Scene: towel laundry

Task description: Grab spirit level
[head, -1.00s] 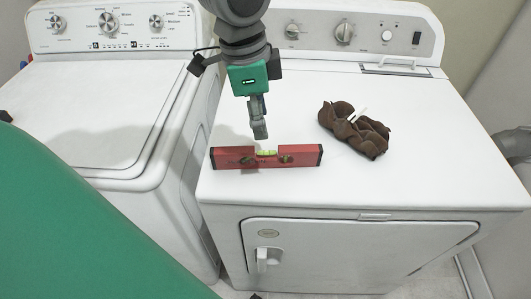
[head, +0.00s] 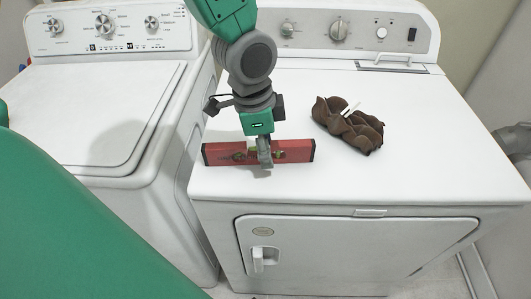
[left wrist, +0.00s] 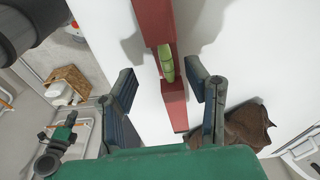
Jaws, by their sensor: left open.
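The red spirit level (head: 297,151) lies along the front left part of the dryer top in the head view, its middle partly hidden by my left gripper (head: 264,152). In the left wrist view the level (left wrist: 156,25) runs up the picture, with its green vial (left wrist: 166,63) showing. My left gripper (left wrist: 165,95) is open, one finger on each side of the level. The level is between the fingers, and I see a gap on both sides.
The level lies on the white dryer (head: 420,150). A crumpled brown cloth (head: 350,130) with a white tag lies to the right of the level. A white washer (head: 95,115) stands to the left across a narrow gap. The dryer top's right side is clear.

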